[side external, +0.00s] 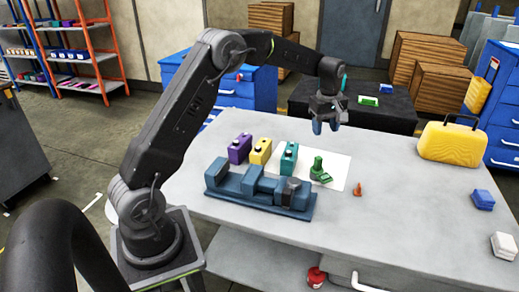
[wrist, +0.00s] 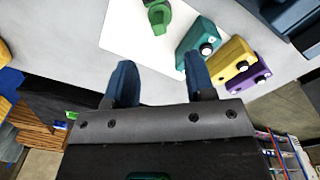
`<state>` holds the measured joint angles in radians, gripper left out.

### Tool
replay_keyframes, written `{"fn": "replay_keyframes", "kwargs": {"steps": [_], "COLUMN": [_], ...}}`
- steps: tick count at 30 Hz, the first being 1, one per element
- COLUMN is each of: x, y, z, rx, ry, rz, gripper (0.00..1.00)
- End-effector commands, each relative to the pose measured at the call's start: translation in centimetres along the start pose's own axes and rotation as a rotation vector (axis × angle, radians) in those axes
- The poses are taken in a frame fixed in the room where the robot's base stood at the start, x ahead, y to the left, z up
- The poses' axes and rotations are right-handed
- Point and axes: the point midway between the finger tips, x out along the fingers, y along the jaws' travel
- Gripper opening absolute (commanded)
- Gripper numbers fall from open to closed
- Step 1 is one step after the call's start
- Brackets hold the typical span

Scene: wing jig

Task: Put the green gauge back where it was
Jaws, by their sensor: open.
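The green gauge (side external: 319,170) stands on a white sheet (side external: 338,166) on the grey table, just right of the teal block. It also shows at the top of the wrist view (wrist: 157,14), partly cut off by the edge. My gripper (side external: 325,127) is open and empty, raised above the back part of the table, apart from the gauge. In the wrist view its two fingers (wrist: 155,80) are spread with bare table and the sheet beyond them.
A teal block (side external: 289,158), a yellow block (side external: 261,151) and a purple block (side external: 240,148) stand behind the blue jig (side external: 260,190). A small orange cone (side external: 357,189) is to the right. A yellow case (side external: 450,142) stands at the table's right.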

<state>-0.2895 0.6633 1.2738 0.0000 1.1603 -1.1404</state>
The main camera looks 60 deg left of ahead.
Motion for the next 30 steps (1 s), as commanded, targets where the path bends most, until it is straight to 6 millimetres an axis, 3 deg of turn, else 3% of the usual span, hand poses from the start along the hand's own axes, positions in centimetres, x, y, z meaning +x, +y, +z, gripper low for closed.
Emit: {"fn": "replay_keyframes", "kwargs": {"steps": [1, 6, 13, 17, 22, 27, 30], "x": [-2.3, -8.4, -13.2, -14.2, -13.5, -12.0, -11.5], "y": [-0.8, -5.2, -13.3, -18.4, -24.5, -28.2, -29.2], "z": [1.4, 6.2, 12.2, 15.0, 17.9, 19.3, 19.6], "rx": [0.068, 0.345, 0.720, 0.927, 1.178, 1.341, 1.388], "ry": [0.012, 0.056, 0.138, 0.196, 0.278, 0.339, 0.357], "rz": [0.027, 0.102, 0.196, 0.244, 0.295, 0.324, 0.331], "gripper": [0.50, 0.50, 0.50, 0.50, 0.50, 0.50, 0.50]}}
